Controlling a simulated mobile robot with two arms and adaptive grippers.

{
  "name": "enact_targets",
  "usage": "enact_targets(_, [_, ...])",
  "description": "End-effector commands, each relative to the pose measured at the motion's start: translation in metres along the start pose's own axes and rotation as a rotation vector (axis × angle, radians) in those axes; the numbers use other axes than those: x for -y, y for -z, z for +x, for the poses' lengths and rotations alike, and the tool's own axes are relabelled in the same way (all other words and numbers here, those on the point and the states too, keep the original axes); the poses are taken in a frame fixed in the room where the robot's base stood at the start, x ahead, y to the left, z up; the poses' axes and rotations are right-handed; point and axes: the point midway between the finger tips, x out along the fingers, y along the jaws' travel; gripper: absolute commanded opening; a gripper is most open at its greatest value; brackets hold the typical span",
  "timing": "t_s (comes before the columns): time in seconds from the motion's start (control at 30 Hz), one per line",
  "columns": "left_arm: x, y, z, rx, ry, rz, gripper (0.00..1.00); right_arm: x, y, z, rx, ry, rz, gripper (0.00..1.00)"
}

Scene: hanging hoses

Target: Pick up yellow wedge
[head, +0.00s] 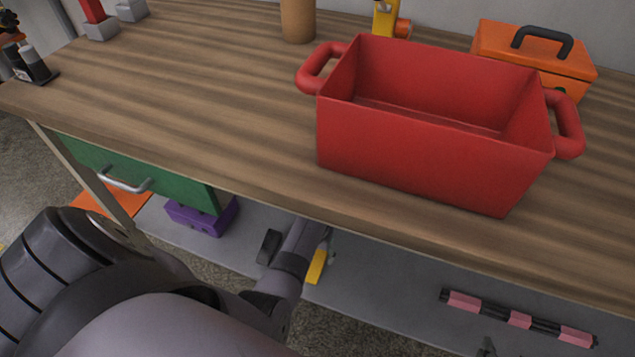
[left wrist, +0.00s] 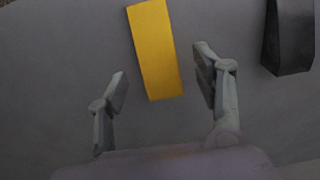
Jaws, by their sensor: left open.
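The yellow wedge (head: 316,266) lies on the grey lower shelf under the workbench, partly hidden by my left arm in the head view. In the left wrist view the yellow wedge (left wrist: 154,45) is a long block, slightly tilted. My left gripper (left wrist: 161,68) is open, its fingers on either side of the wedge's near end with gaps on both sides. In the head view the left gripper (head: 326,240) is mostly hidden by the arm and the bench edge. A small grey piece at the bottom edge may be my right gripper (head: 487,347); its jaws are unclear.
A black block (left wrist: 289,38) lies right of the wedge in the wrist view. A purple block (head: 203,217) and a pink-black bar (head: 519,319) are on the grey shelf (head: 385,290). The wooden bench top (head: 220,120) overhangs, bearing a red bin (head: 430,150). A green drawer (head: 150,175) hangs at left.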

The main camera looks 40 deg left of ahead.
Motion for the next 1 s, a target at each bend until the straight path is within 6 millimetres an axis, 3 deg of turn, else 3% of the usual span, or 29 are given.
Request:
enact_targets(0.3, [-0.002, 0.002, 0.024, 0.001, 0.000, 0.000, 0.61, 0.009, 0.067, 0.004, -0.334, 0.019, -0.004, 0.47])
enact_targets(0.5, [-0.001, 0.002, 0.032, 0.000, 0.000, -0.001, 0.61, 0.013, 0.096, -0.004, -0.480, 0.028, -0.005, 0.47])
enact_targets(0.83, [-0.001, 0.002, 0.033, 0.000, 0.000, -0.001, 0.61, 0.014, 0.103, -0.007, -0.512, 0.030, -0.005, 0.47])
enact_targets(1.0, [-0.001, 0.002, 0.033, 0.000, 0.000, -0.001, 0.49, 0.014, 0.103, -0.007, -0.511, 0.030, -0.005, 0.47])
